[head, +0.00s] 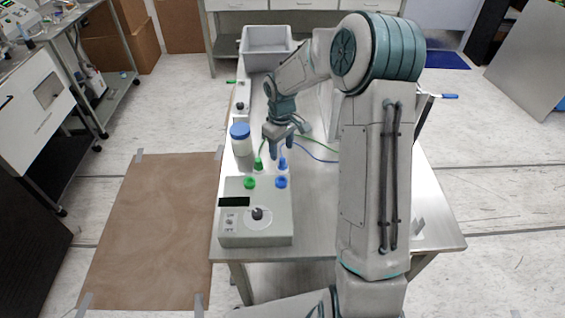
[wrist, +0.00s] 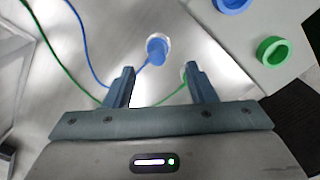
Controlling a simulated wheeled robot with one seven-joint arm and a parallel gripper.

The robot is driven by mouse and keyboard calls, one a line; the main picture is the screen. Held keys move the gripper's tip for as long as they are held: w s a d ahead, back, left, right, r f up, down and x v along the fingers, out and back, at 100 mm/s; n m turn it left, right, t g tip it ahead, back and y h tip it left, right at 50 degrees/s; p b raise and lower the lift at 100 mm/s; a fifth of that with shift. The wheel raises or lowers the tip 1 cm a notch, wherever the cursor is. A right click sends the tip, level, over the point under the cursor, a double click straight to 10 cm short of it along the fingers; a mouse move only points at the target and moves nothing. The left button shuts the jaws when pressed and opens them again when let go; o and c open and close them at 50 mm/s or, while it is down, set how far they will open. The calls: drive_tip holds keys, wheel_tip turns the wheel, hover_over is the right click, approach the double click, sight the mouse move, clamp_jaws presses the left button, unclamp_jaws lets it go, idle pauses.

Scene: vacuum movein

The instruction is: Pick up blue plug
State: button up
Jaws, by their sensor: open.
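The blue plug (wrist: 157,50) shows in the wrist view on the metal table, just beyond my fingertips and between their lines, with a blue cable running off to the left. The green plug (head: 258,163) is to the left in the head view. In the wrist view my right finger mostly hides it.
A grey box (head: 256,232) with a green socket (head: 249,183), a blue socket (head: 281,182) and a knob stands at the table's near end. A blue-lidded jar (head: 241,141) is left of my gripper. A grey bin (head: 266,58) sits at the far end.

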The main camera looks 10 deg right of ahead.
sight(283, 158)
drive_tip(key=shift+d+f+p, duration=0.15)
drive_tip(key=shift+f+p, duration=0.7)
drive_tip(key=shift+f, duration=2.2)
drive_tip(key=c, duration=1)
